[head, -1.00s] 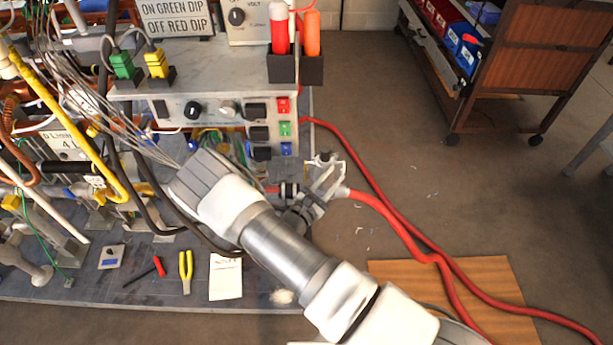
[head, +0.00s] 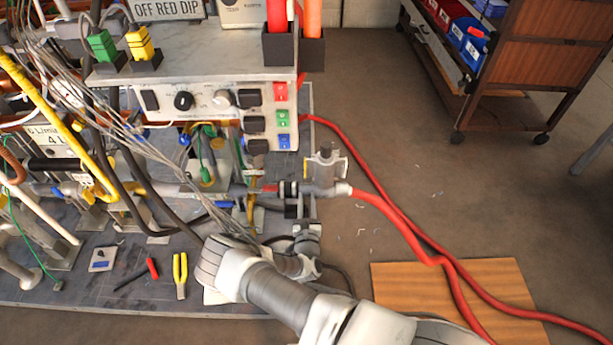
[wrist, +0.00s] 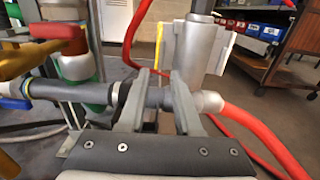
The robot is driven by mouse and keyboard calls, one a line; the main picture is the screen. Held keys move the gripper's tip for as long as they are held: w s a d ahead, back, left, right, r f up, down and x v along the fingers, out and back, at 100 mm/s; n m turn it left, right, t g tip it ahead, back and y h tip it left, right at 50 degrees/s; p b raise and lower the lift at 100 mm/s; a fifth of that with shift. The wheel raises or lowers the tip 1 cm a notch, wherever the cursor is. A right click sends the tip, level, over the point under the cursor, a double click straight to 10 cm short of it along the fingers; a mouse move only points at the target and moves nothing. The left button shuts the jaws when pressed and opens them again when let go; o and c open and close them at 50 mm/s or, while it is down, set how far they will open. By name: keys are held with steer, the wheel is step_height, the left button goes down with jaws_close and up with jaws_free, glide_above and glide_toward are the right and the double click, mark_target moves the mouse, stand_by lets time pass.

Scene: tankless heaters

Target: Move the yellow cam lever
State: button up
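A narrow upright yellow strip (wrist: 159,45), which looks like the yellow cam lever, stands at the left side of a grey coupling body (wrist: 195,48) in the wrist view. In the head view the coupling (head: 325,172) sits at the red hose's end, with a thin yellowish edge on its left. My gripper (wrist: 160,82) is open, its two grey fingers apart and pointing at the horizontal pipe below the coupling. Nothing is seen held between them. The strip is beyond the fingertips; I cannot tell whether they touch the pipe. In the head view my gripper (head: 301,212) is just below the coupling.
A thicker yellow handle (wrist: 25,60) with a red part is at the wrist view's left. A control box (head: 190,105) stands behind the pipe. Loose grey cables cross the bench's left.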

mark_target(307, 173)
steer(key=w+b, duration=0.3)
steer(key=w, duration=0.7)
steer(key=shift+f, duration=0.1)
steer(key=shift+w, duration=0.55)
jaws_close()
stand_by(0.5)
